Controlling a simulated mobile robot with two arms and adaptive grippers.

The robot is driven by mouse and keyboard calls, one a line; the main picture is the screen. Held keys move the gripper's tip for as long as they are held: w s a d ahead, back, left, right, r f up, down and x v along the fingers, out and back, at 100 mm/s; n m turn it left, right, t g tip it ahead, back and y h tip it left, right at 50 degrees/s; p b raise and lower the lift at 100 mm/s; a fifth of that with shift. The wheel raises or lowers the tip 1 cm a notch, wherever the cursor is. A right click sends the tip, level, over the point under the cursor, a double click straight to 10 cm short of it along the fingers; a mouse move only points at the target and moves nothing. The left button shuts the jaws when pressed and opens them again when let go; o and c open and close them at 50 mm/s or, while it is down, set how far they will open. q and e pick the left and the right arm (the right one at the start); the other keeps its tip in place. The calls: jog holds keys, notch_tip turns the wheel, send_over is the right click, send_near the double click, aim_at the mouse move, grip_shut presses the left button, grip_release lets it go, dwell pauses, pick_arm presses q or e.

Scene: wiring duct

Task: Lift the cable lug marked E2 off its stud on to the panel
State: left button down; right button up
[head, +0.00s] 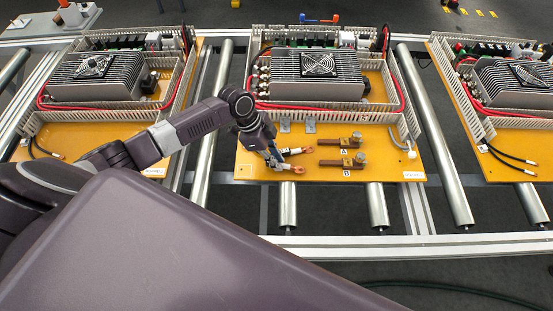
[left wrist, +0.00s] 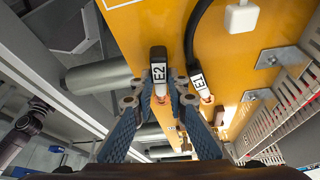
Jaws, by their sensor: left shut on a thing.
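The E2 cable lug (head: 297,169) is a copper lug on a black cable end; its white E2 label (left wrist: 158,73) faces the left wrist camera. My left gripper (head: 277,160) is shut on this cable end, with a blue-grey finger on each side. In the head view the lug is left of bar B (head: 343,163) and apart from its stud (head: 361,158). I cannot tell whether it touches the orange panel (head: 390,167). The E1 lug (head: 307,150) lies beside it; its E1 label (left wrist: 197,79) shows too. My right gripper is out of view.
Bar A (head: 340,142) with its stud lies behind bar B. A finned unit with a fan (head: 318,65) and slotted ducts (head: 398,85) stand behind. A white square-ended cable (head: 411,153) is at right. Similar panels flank this one on metal rollers (head: 440,140).

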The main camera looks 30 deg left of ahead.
pick_arm(q)
jog(key=shift+f+b, duration=0.3)
jog(key=shift+f, duration=0.2)
jog(key=c, duration=1.8)
grip_release()
jog(key=p+v, duration=0.2)
jog(key=v, duration=0.4)
jog(key=d+p+v, duration=0.1)
jog(key=p+v, duration=0.1)
jog(key=v, duration=0.3)
jog(key=d+p+v, duration=0.1)
jog(key=p+v, duration=0.1)
jog(key=v, duration=0.4)
jog(key=shift+w+a+r+p, duration=0.15)
jog(key=shift+r+p, duration=0.25)
jog(key=shift+r, duration=0.3)
jog(key=shift+f, duration=0.1)
